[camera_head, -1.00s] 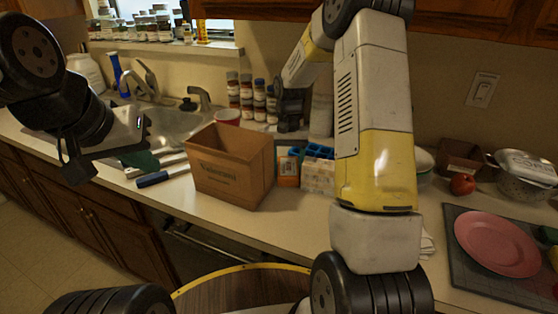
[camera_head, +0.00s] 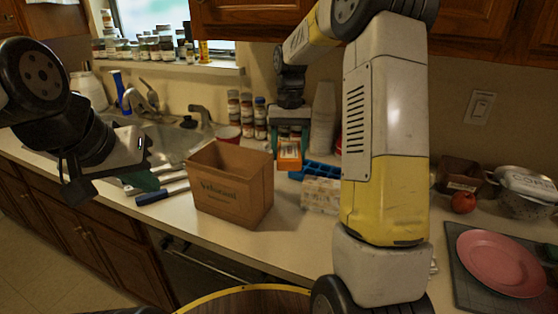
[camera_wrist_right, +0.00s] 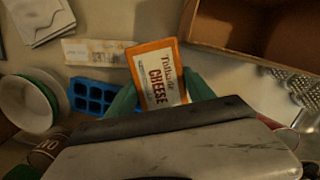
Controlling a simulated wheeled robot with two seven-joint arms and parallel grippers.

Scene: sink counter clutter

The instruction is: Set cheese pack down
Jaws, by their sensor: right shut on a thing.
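The cheese pack (camera_head: 289,156) is orange with a pale label. In the head view it is held upright, right of and slightly behind the cardboard box. My right gripper (camera_head: 290,142) is shut on it from above. In the right wrist view the pack (camera_wrist_right: 160,76) sits between the green fingers, its "CHEESE" label facing the camera. The pack appears to hang above the counter (camera_head: 285,235).
An open cardboard box (camera_head: 232,193) stands just left of the pack. A blue ice tray (camera_head: 318,171) and a pale block-like pack (camera_head: 321,195) lie to its right. Spice jars (camera_head: 247,115) and stacked cups (camera_head: 322,120) stand behind. The counter in front of the box is clear.

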